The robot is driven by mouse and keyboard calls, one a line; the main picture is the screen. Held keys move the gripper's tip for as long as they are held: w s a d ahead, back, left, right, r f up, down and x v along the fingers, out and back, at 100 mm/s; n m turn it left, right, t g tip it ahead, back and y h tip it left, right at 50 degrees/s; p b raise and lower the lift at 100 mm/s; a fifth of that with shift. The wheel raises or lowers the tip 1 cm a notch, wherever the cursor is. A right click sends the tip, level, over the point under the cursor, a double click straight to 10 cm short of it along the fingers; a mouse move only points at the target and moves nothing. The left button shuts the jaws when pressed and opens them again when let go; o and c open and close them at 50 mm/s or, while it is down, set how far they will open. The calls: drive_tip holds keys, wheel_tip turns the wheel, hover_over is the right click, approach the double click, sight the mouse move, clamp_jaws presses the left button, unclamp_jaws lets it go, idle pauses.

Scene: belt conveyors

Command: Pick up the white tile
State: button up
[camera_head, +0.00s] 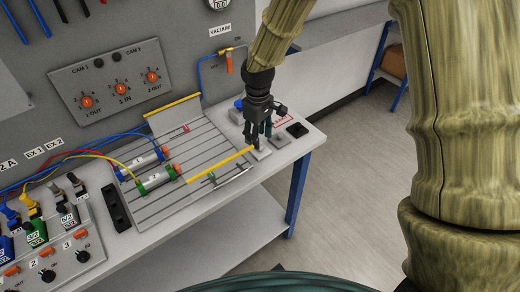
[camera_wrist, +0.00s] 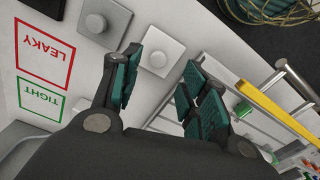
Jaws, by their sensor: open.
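The white tile (camera_wrist: 165,40) is a small square plate with a round knob, lying flat on the bench top. In the wrist view it shows between and just beyond the two teal fingertips of my gripper (camera_wrist: 161,66), which are open with nothing held. In the head view my gripper (camera_head: 262,140) points down over the tile (camera_head: 263,154), which is partly hidden by the fingers. Whether a finger touches it I cannot tell.
A grey tile (camera_head: 281,140) and a black tile (camera_head: 297,130) lie in a row to the right. Red LEAKY (camera_wrist: 46,52) and green TIGHT (camera_wrist: 41,98) outlines mark the bench. A slotted plate with a yellow bar (camera_head: 220,165) is close on the left.

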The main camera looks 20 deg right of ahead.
sight(260, 149)
drive_tip(key=f, duration=0.1)
drive_tip(key=f+p, duration=0.1)
drive_tip(key=f, duration=0.1)
drive_tip(key=shift+d, duration=0.3)
drive_tip(key=shift+f, duration=0.8)
clamp_jaws()
